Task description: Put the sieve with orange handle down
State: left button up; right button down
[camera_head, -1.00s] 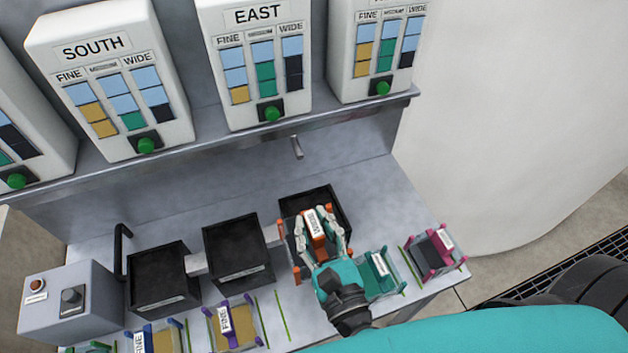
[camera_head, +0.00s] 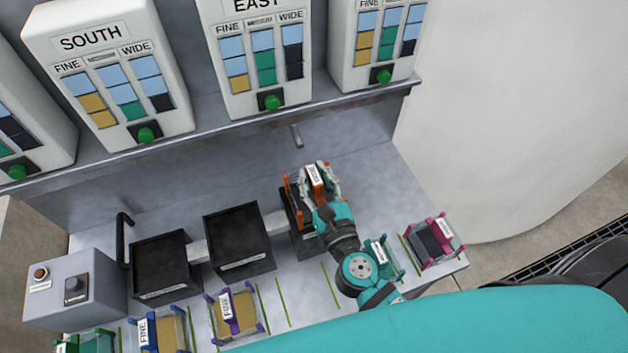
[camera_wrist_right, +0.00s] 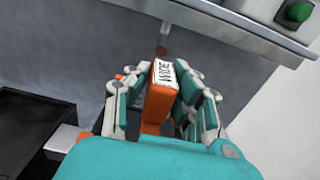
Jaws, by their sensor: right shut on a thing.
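The sieve with orange handle (camera_head: 316,180) is in my right gripper (camera_head: 320,184), over the right-hand black tote in the head view. The gripper is shut on its orange handle, which bears a white label. In the right wrist view the handle (camera_wrist_right: 158,100) stands between the two fingers (camera_wrist_right: 160,103), with the label reading WIDE. The sieve's lower part is largely hidden by the gripper, so I cannot tell whether it touches the tote. My left gripper is not in view.
Black totes (camera_head: 238,240) stand in a row on the grey bench. Sieves with purple (camera_head: 237,312), blue, green, teal and magenta (camera_head: 434,240) ends line the front, with green lines between places. A shelf with labelled dispensers (camera_head: 108,75) runs behind. A grey control box (camera_head: 75,290) stands left.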

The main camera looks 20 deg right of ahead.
jog(key=shift+f, duration=0.1)
jog(key=c, duration=1.1)
grip_release()
jog(key=shift+c, duration=0.2)
jog(key=shift+r, duration=0.2)
pick_arm(q)
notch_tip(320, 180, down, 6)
jog(key=b, duration=0.6)
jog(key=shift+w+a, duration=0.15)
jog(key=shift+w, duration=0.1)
pick_arm(e)
jog(key=s, duration=1.2)
jog(key=shift+d, duration=0.2)
